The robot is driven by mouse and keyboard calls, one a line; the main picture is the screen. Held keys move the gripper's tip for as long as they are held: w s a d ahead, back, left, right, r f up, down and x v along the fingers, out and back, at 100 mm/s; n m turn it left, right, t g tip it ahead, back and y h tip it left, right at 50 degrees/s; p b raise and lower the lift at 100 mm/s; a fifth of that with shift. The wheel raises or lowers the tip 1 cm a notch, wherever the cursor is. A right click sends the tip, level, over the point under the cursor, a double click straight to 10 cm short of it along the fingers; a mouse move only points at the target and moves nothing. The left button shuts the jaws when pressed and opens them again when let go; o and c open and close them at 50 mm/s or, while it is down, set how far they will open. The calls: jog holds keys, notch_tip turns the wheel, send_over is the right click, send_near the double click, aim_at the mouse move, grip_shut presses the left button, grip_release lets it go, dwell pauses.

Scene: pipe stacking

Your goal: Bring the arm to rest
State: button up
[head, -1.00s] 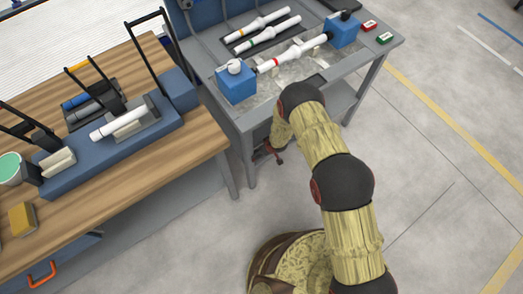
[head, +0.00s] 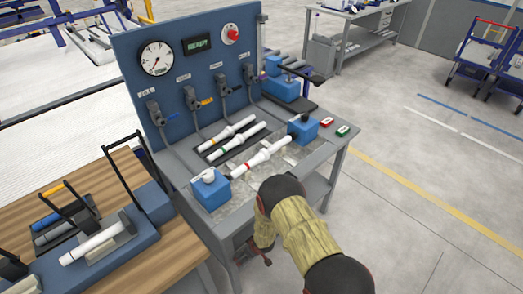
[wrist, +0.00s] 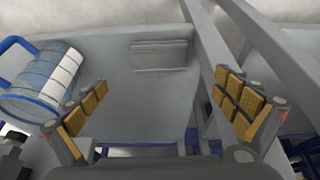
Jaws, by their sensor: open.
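My arm (head: 305,235) reaches from the bottom right of the head view to the front of the grey test bench (head: 315,163). Its far end hangs low beside the bench's front edge, mostly hidden behind my own links. In the wrist view my gripper (wrist: 160,115) is open. Its yellow-padded fingers stand wide apart with nothing between them. Behind the fingers are a grey panel and grey frame bars. A white pipe with a red band (head: 262,157) lies across two blue blocks on the bench, apart from the gripper.
Two more white pipes (head: 232,133) lie on a dark rack behind. A blue panel (head: 190,75) with a gauge and valves stands at the back. A wooden table (head: 165,255) with a blue fixture is at the left. Open floor (head: 430,200) lies to the right.

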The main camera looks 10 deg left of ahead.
jog(key=s+d+g+h, duration=0.3)
jog(key=s+d+h, duration=0.1)
jog(key=s+d, duration=0.5)
jog(key=s+d+r+m, duration=0.15)
jog(key=d+r, duration=0.25)
jog(key=r, duration=0.7)
jog(key=d+r+m+g+h, duration=0.15)
jog(key=d+r, duration=0.25)
jog(key=r, duration=0.7)
jog(key=s+d+r+m+t+y, duration=0.15)
jog(key=d+r, duration=0.25)
jog(key=r, duration=0.7)
jog(key=s+d+r+m+t, duration=0.1)
jog(key=s+d+r+t, duration=0.1)
jog(key=r, duration=0.8)
jog(key=s+d+r+m+t, duration=0.2)
jog(key=s+d+r, duration=0.3)
jog(key=r, duration=0.5)
jog(key=s+d+r+m+t, duration=0.1)
jog(key=s+r, duration=0.4)
jog(key=r, duration=0.6)
jog(key=shift+s+d+m+t+y, duration=0.35)
jog(key=shift+d+m, duration=0.4)
jog(key=shift+d, duration=0.6)
jog(key=shift+r, duration=0.1)
